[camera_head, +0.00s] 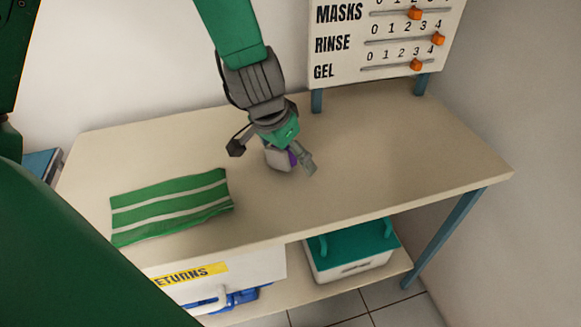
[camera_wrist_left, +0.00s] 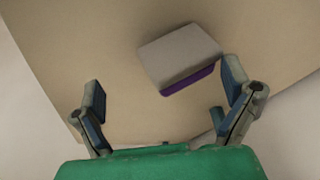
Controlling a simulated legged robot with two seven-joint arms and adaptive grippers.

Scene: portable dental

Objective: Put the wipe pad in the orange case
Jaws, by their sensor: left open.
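A pale grey block with a purple edge (camera_head: 279,159) lies on the table, partly hidden by my left gripper in the head view. It may be the wipe pad; I cannot tell for sure. My left gripper (camera_head: 273,156) is open right above it. In the left wrist view the block (camera_wrist_left: 178,55) lies beyond the fingertips, off toward the right finger, with its purple side facing me. Nothing is between the fingers of the gripper (camera_wrist_left: 163,100). I see no orange case in either view. My right gripper is not in view.
A green and white striped cloth (camera_head: 172,206) lies on the table's left. A board with orange sliders (camera_head: 387,40) stands at the back. Below are a white bin labelled "RETURNS" (camera_head: 250,268) and a teal-lidded white box (camera_head: 350,250). The table's right side (camera_head: 420,160) is clear.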

